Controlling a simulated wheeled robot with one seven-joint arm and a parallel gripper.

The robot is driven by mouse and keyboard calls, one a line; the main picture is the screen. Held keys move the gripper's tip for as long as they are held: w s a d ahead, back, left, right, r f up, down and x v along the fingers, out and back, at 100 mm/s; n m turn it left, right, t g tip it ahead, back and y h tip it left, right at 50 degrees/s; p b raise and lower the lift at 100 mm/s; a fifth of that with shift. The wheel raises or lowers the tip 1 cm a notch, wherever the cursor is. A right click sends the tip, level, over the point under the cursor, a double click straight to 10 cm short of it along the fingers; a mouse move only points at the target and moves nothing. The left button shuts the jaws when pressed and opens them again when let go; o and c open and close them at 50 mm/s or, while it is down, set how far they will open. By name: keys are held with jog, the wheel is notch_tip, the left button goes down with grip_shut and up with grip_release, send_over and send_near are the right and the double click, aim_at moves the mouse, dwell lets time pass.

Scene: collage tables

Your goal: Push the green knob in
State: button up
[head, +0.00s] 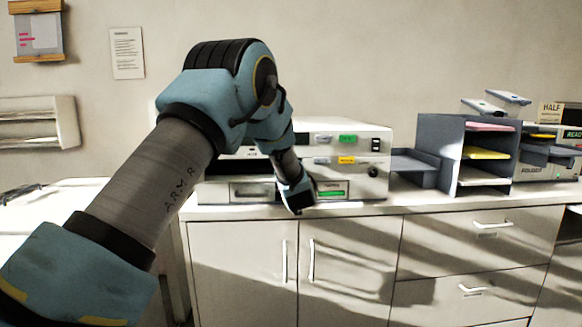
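A pale boxy machine (372,149) stands on the counter in the middle of the head view. My gripper (298,207) points down in front of the machine's lower front, just left of the green bar. Its fingers are small and dark, and I cannot tell whether they are open or touch the machine. My arm hides the machine's left part.
The machine stands on a pale counter (420,207) with cupboard doors and drawers below. A grey paper sorter (452,155) with coloured sheets stands to the right, and another device (555,165) beyond it. A wall rack (38,122) hangs at left.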

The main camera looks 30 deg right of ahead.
jog(key=shift+w+d, duration=0.1)
jog(key=shift+w, duration=0.15)
grip_shut()
dwell(0.3)
dwell(0.9)
